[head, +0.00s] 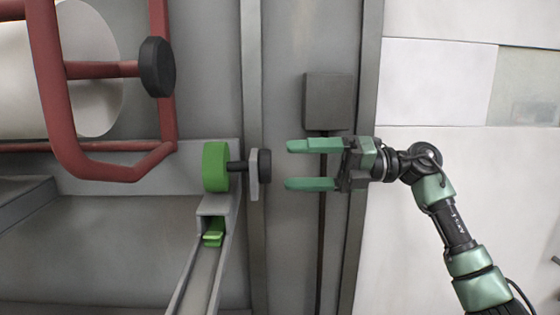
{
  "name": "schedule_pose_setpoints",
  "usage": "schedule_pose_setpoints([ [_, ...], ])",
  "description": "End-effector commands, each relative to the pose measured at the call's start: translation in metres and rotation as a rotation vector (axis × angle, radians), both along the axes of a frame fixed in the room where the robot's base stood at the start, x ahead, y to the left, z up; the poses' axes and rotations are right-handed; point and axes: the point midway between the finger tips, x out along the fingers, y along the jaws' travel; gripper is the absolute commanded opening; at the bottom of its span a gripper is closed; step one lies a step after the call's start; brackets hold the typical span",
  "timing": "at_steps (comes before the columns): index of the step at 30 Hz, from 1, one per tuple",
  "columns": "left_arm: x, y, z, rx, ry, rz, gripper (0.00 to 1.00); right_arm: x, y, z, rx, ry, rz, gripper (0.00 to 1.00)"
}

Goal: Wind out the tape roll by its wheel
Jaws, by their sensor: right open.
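A green tape roll (215,167) sits on a short dark axle at the top of a grey channel. A black wheel (265,166) is on the right end of that axle, beside a light grey plate (254,175). A piece of green tape (214,233) shows in the channel just below the roll. My right gripper (313,165) is open and empty. Its green fingers point left, one above the other, and their tips are a short way right of the wheel, level with it and apart from it in the picture. My left gripper is out of view.
A red tube frame (55,120) with a black knob (157,67) stands at the upper left, before a white cylinder (60,70). A grey box (328,101) with a cable is on the wall above my right gripper. The channel (206,275) runs down toward the bottom.

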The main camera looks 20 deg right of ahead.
Motion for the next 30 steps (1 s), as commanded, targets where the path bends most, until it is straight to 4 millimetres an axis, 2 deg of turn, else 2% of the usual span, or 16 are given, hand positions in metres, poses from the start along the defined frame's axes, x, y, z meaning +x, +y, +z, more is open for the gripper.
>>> schedule_pose_setpoints([
  [3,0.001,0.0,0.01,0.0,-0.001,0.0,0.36,0.004,0.019,0.003,0.001,0.0,0.004,0.79],
  [7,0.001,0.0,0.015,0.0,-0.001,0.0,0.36,0.009,0.032,0.002,0.001,0.001,0.003,0.79],
  [17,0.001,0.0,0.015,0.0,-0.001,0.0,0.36,0.01,0.037,0.0,0.002,0.0,0.001,0.79],
  [18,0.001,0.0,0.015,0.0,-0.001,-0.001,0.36,0.01,0.037,0.0,0.002,0.0,0.001,0.77],
  [24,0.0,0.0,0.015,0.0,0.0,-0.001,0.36,0.01,0.037,0.0,0.002,0.0,0.001,0.21],
  [25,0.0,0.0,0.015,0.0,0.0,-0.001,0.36,0.01,0.037,0.0,0.002,0.0,0.001,0.17],
  [30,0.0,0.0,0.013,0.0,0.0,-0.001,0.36,0.01,0.037,0.0,-0.001,-0.009,0.001,0.17],
])
